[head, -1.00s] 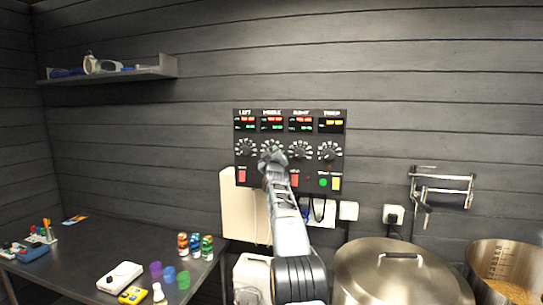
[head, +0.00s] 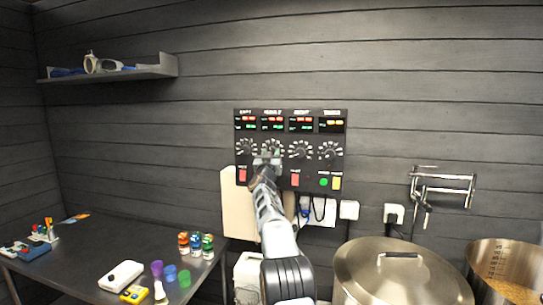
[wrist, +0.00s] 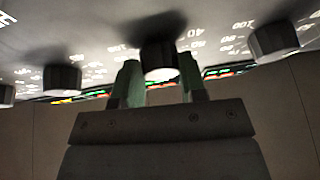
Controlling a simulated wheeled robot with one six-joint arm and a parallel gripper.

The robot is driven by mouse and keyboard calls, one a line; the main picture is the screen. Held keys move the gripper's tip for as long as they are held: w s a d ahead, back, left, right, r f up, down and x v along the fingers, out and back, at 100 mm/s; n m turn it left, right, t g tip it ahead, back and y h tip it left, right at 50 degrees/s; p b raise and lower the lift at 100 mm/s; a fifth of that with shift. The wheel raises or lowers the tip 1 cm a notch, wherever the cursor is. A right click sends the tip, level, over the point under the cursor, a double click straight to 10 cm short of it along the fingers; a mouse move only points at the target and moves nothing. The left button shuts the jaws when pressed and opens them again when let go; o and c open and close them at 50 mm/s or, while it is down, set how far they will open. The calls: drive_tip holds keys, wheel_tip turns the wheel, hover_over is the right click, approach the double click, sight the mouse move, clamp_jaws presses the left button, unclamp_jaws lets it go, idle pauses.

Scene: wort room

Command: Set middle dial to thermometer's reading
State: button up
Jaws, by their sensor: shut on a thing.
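The black control panel (head: 240,165) hangs on the wall with several dials in a row under lit displays. The middle dial (head: 272,147) is second from the left, partly hidden by my gripper (head: 268,160). The wrist view, which looks upside down, shows the fingers of my gripper (wrist: 160,80) on both sides of the middle dial's dark knob (wrist: 160,58), shut on it. The middle display (head: 272,122) has red and green figures, too small to read. I cannot make out a thermometer for certain.
Neighbouring knobs (wrist: 62,78) and (wrist: 272,40) stand close on either side. The right dial (head: 300,149) and a fourth dial (head: 330,150) are uncovered. A lidded steel pot (head: 390,280) stands below right. A dark table (head: 80,270) with small items is at left.

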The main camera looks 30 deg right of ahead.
drive_tip(key=shift+a+m+g+h, duration=0.1)
drive_tip(key=shift+m+g+h, duration=0.65)
drive_tip(key=shift+m, duration=1.35)
drive_tip(key=o, duration=0.9)
drive_tip(key=b+v, duration=1.1)
drive_tip(key=v, duration=0.2)
drive_tip(key=shift+s+a+f, duration=0.1)
drive_tip(key=shift+a+f, duration=0.05)
drive_tip(key=shift+a, duration=0.2)
